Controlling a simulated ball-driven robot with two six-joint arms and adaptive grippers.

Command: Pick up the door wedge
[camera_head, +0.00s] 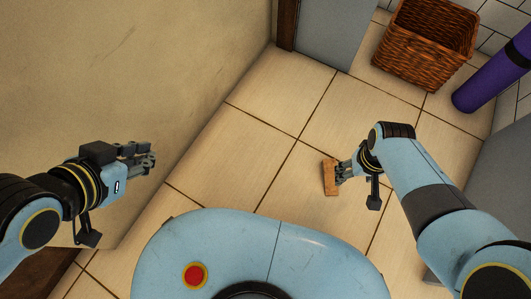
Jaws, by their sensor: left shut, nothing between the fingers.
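The door wedge (329,178) is a small orange-brown block near the middle of the view, seen against the tiled floor. My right gripper (341,174) points left with its fingertips right at the block's right side. I cannot tell whether the fingers grip it or only touch it, or whether it is off the floor. My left gripper (152,158) is shut and empty at the left, in front of the beige wall and well apart from the wedge.
A brown wicker basket (424,45) stands at the upper right, with a purple roll (494,76) beside it. A beige wall (130,65) fills the upper left. The tiled floor (270,130) between wall and basket is clear. A grey panel (335,30) stands at the top.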

